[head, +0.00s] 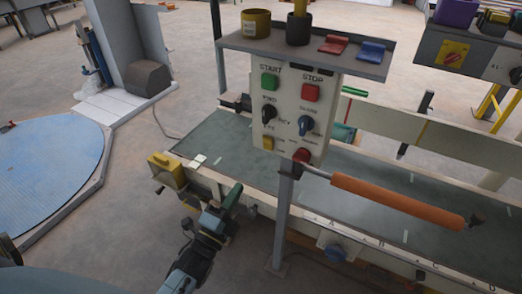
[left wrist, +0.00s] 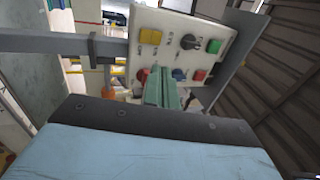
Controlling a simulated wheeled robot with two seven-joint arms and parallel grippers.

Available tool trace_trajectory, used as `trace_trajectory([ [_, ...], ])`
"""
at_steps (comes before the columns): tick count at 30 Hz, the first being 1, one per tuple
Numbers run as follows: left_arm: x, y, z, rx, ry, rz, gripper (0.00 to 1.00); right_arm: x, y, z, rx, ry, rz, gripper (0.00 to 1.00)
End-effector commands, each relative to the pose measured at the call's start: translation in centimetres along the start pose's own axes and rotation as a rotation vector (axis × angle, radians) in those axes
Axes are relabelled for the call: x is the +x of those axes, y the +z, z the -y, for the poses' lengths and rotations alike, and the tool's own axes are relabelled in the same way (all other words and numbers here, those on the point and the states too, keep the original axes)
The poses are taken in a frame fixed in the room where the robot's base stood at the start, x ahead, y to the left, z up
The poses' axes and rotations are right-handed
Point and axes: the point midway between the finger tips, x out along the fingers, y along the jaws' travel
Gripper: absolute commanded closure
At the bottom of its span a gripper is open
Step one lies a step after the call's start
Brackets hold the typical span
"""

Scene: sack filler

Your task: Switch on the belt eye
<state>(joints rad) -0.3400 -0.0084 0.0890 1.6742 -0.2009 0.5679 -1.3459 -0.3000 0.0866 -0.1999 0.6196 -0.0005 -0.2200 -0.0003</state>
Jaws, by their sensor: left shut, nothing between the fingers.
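A cream control panel (head: 292,120) stands on a post beside the belt (head: 225,145). It carries a green START button (head: 269,82), a red STOP button (head: 311,92), a black knob (head: 268,113), a blue knob (head: 306,124) and a square yellow button (head: 267,143). The small labels are too blurred to read, so I cannot tell which control is the belt eye's. My left gripper (head: 233,194) is shut and empty, below and left of the panel. In the left wrist view its green fingers (left wrist: 160,88) point toward the panel, with the yellow button (left wrist: 150,37) beyond them.
A yellow box (head: 167,171) sits at the belt's left end. A red knob (head: 301,156) and an orange padded bar (head: 395,201) jut out at the panel's lower right. A shelf (head: 300,48) with cups tops the panel. A blue round platform (head: 45,175) lies left.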

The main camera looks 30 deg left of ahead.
Motion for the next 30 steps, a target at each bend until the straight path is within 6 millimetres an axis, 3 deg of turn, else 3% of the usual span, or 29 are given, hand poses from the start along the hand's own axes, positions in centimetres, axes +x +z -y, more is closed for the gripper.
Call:
trace_trajectory([
  [11, 0.8, 0.0, -0.1, -0.003, 0.001, -0.001, 1.00, -0.1, 0.0, 0.0, 0.000, 0.000, 0.000, 0.36],
  [30, 12.5, 0.0, -0.1, -0.003, 0.002, -0.001, 1.00, -0.2, -0.2, 1.0, 0.006, -0.012, -0.003, 0.36],
])
